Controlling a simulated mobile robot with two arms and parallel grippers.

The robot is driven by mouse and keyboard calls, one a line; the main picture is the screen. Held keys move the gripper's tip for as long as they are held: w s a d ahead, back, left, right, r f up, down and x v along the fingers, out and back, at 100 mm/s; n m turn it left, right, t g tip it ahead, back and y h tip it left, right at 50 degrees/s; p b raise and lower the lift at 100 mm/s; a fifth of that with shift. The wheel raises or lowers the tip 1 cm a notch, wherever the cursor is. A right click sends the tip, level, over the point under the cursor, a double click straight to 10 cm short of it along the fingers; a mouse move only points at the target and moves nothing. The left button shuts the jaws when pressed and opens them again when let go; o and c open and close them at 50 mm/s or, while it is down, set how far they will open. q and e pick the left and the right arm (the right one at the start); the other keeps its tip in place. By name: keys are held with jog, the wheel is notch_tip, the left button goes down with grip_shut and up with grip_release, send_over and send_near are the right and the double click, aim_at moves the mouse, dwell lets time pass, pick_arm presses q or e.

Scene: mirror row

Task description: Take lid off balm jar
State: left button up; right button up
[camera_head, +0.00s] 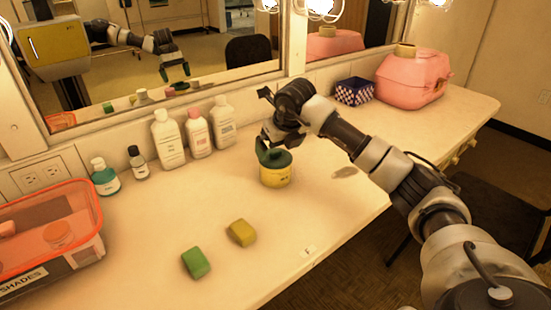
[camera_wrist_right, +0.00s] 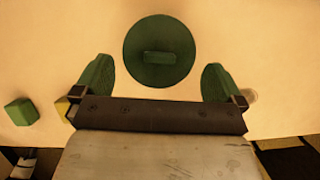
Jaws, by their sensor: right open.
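The balm jar (camera_head: 276,178) is a squat yellow pot with a pale label, standing upright on the counter. Its dark green lid (camera_head: 279,159) sits on it. In the right wrist view the lid (camera_wrist_right: 158,70) is a round disc with a raised bar across its top. My right gripper (camera_head: 265,150) is just above the lid, pointing down. In the wrist view its green fingers are apart and empty, with the lid between and slightly beyond them; contact cannot be told. My left gripper is not directly in view.
Green (camera_head: 196,262) and yellow (camera_head: 242,232) blocks lie in front of the jar. White bottles (camera_head: 168,140) stand behind, left. An orange-rimmed bin (camera_head: 85,235) is far left; a checkered box (camera_head: 354,91) and pink case (camera_head: 412,78) are back right. Mirrors (camera_head: 225,45) line the back.

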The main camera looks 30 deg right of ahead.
aim_at(276, 152)
jog(key=x, duration=0.3)
jog(key=shift+f, duration=0.1)
jog(key=c, duration=0.5)
